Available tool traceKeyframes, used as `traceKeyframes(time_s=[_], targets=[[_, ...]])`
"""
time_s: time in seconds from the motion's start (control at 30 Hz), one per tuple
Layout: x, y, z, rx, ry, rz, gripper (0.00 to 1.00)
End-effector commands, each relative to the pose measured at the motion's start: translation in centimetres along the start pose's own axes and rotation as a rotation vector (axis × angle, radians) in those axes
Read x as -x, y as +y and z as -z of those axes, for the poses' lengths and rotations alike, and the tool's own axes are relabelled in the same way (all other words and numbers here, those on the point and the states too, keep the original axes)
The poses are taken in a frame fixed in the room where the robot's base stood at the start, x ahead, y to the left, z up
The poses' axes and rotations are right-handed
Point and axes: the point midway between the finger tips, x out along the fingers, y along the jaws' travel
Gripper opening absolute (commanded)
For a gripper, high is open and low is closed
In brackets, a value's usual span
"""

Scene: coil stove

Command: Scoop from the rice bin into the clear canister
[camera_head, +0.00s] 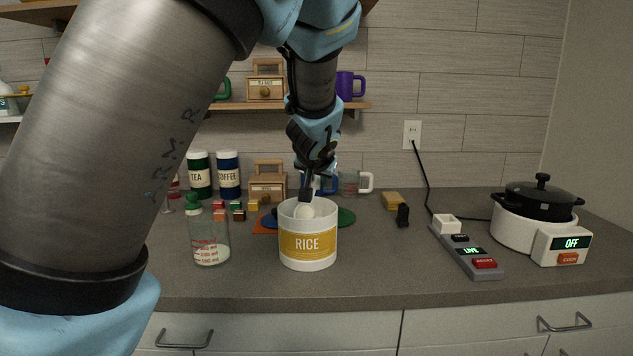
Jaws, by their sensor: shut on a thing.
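The white rice bin (308,258) with a yellow RICE label stands on the counter at the middle. The clear canister (209,237) with red markings stands upright to its left; some pale contents show low inside. My gripper (309,187) points down over the rice bin and is shut on the dark handle of a scoop. The scoop's pale round bowl (304,211) is at the bin's mouth, partly hidden by the front rim. I cannot tell whether the bowl holds rice. The rice level in the bin is hidden.
A power strip (466,252) and a coil stove (508,232) with a black pot (540,199) stand at the right. TEA (199,176) and COFFEE (228,175) tins and small colored blocks stand behind the canister. The counter between bin and strip is mostly clear.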

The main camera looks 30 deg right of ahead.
Motion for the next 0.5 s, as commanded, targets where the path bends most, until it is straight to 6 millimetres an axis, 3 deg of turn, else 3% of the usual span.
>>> traceKeyframes(time_s=[0.5], targets=[[1.7,-0.6,2.7,0.000,0.001,-0.002,0.00]])
